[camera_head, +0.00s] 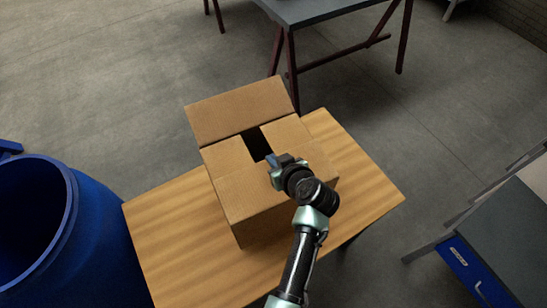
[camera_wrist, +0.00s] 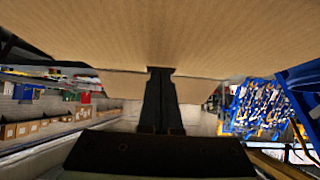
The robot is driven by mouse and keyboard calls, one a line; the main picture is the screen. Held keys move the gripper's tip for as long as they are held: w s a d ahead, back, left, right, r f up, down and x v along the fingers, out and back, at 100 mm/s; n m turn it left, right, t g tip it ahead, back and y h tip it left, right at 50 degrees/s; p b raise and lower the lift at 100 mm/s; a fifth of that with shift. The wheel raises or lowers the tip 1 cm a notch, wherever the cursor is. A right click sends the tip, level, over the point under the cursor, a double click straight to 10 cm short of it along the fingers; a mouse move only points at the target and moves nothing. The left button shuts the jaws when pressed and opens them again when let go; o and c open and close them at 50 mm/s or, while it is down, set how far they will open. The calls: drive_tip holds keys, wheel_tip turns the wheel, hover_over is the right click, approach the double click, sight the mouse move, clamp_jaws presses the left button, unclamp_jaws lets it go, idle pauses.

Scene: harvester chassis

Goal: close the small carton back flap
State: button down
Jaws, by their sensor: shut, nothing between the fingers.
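The small brown carton (camera_head: 275,213) stands on a wooden table. Its back flap (camera_head: 237,109) is open, tilted up and away from the box on the far side. The two side flaps, left (camera_head: 226,157) and right (camera_head: 287,138), are folded inward, with a dark gap (camera_head: 257,146) between them. The front flap (camera_head: 243,191) also lies folded over the top. My gripper (camera_head: 271,160) is above the carton top near the gap, apart from the back flap. In the wrist view its fingers (camera_wrist: 160,100) are shut and empty, with cardboard filling the upper picture. Contact with the carton cannot be told.
The wooden table (camera_head: 165,240) has bare room around the carton. A blue barrel (camera_head: 85,240) stands at the left. A grey-topped table (camera_head: 315,8) is behind, and a grey workbench with a blue drawer (camera_head: 468,270) is at the right. Floor between them is clear.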

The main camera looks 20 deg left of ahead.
drive_tip(key=f+b, duration=0.1)
drive_tip(key=b, duration=0.2)
drive_tip(key=shift+w+a+f+b, duration=0.15)
drive_tip(key=shift+f+b, duration=0.15)
drive_tip(key=shift+f, duration=0.05)
drive_tip(key=shift+r, duration=0.25)
